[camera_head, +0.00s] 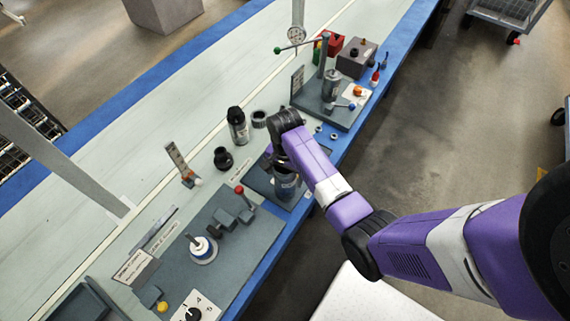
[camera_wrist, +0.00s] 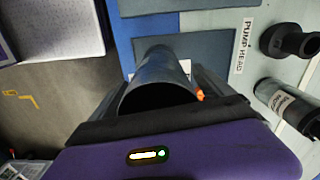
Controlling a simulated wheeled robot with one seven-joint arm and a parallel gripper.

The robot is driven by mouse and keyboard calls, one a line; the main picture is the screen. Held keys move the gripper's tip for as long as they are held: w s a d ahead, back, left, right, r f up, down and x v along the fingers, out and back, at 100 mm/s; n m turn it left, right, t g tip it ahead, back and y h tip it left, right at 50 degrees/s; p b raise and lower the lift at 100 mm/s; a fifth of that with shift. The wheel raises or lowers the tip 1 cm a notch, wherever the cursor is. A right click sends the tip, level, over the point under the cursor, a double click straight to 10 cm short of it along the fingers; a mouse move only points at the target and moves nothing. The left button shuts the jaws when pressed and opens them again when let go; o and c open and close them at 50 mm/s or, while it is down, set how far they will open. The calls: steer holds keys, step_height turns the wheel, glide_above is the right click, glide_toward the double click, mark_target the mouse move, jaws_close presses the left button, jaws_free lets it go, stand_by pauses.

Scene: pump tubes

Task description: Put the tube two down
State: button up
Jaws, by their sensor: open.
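A grey cylindrical tube (camera_head: 287,185) stands at the table's front edge by a dark pad (camera_head: 260,180), under my gripper (camera_head: 283,165). In the wrist view the grey tube (camera_wrist: 160,80) lies between my two open fingers. I cannot read a number on it. It looks upright and seems to rest on the pad, but its base is partly hidden.
A black flanged part (camera_head: 223,158) and a black ring (camera_head: 259,119) stand near the pad. A "PUMP HEAD" label (camera_wrist: 242,46) lies beside it. A fixture with a lever (camera_head: 330,100) stands farther back. A grey panel with a red-knobbed lever (camera_head: 215,235) is in front.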

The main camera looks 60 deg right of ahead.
step_height(320, 180, up, 11)
steer(key=s+a+f+n+t+h, duration=0.1)
steer(key=s+a+f+n+t, duration=0.3)
steer(key=a, duration=0.3)
steer(key=s+a+f+n+t, duration=0.2)
steer(key=s+a+n+t, duration=0.1)
steer(key=s+a, duration=0.35)
steer(key=s+a+r+n+t, duration=0.2)
steer(key=s+r+n, duration=0.1)
steer(key=r, duration=0.5)
steer(key=s+a+r+n+t, duration=0.2)
steer(key=s+r+n+t, duration=0.1)
steer(key=s+r, duration=0.3)
steer(key=s+a+r+n+t+y, duration=0.1)
steer(key=s+a+r+n+t, duration=0.1)
steer(key=r, duration=0.7)
steer(key=shift+s+r+n+t, duration=0.35)
steer(key=shift+s+n+t, duration=0.15)
steer(key=shift+s, duration=0.75)
steer(key=shift+a, duration=0.1)
step_height(320, 180, down, 4)
steer(key=b, duration=0.3)
steer(key=shift+r+b, duration=0.25)
steer(key=shift+b, duration=0.1)
